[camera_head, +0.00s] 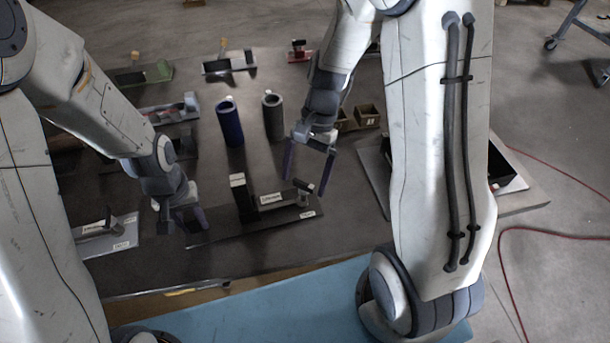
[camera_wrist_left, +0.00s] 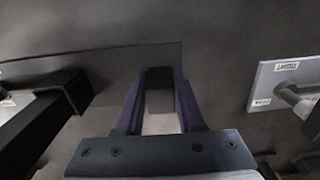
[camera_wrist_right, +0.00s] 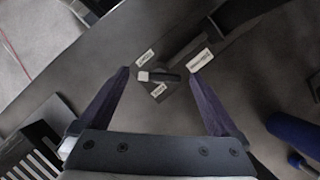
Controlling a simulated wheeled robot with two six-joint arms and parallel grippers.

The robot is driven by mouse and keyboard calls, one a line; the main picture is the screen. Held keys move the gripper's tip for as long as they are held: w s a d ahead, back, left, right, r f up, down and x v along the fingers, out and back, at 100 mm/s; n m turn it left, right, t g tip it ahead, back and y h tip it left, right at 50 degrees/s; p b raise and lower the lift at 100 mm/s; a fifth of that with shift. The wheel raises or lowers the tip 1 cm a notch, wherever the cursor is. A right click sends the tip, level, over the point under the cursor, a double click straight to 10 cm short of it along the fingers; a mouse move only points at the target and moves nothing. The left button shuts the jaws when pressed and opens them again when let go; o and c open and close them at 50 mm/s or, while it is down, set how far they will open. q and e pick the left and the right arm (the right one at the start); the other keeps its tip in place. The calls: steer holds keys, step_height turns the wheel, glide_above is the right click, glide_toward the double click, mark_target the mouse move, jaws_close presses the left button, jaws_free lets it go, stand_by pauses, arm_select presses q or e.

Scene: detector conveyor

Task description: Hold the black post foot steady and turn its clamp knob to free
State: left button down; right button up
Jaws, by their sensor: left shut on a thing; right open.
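The black post foot is a long dark plate (camera_head: 240,227) with a white-topped black upright (camera_head: 240,193), white labels and a clamp knob (camera_head: 303,186) near its right end. My left gripper (camera_head: 192,222) is shut at the plate's left end. In the left wrist view, its fingers (camera_wrist_left: 161,90) close on a dark upright part of the foot; the exact contact is partly hidden. My right gripper (camera_head: 305,186) is open around the knob. In the right wrist view, the knob's black bar with a pale tip (camera_wrist_right: 158,77) lies between the fingertips (camera_wrist_right: 158,71), apart from both.
A blue cylinder (camera_head: 229,123) and a grey cylinder (camera_head: 273,118) stand behind the foot. A grey plate with a labelled fitting (camera_head: 108,238) lies to the left. Small brown boxes (camera_head: 367,116) are behind my right gripper. More fixtures line the table's back.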

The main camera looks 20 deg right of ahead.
steer(key=shift+f, duration=0.1)
steer(key=c, duration=1.4)
steer(key=shift+o, duration=0.2)
steer(key=shift+a+n, duration=0.1)
steer(key=shift+n, duration=0.4)
steer(key=n+g+h, duration=0.1)
steer(key=n, duration=0.2)
steer(key=shift+a+n, duration=0.1)
steer(key=shift+n, duration=0.2)
steer(key=shift+a+n+g+h, duration=0.15)
steer(key=shift+n+h, duration=0.35)
steer(key=shift+n, duration=0.6)
steer(key=shift+d+n+g+h, duration=0.15)
steer(key=shift+n+h, duration=0.35)
steer(key=shift+n, duration=0.6)
steer(key=o, duration=1.4)
steer(key=shift+c, duration=0.2)
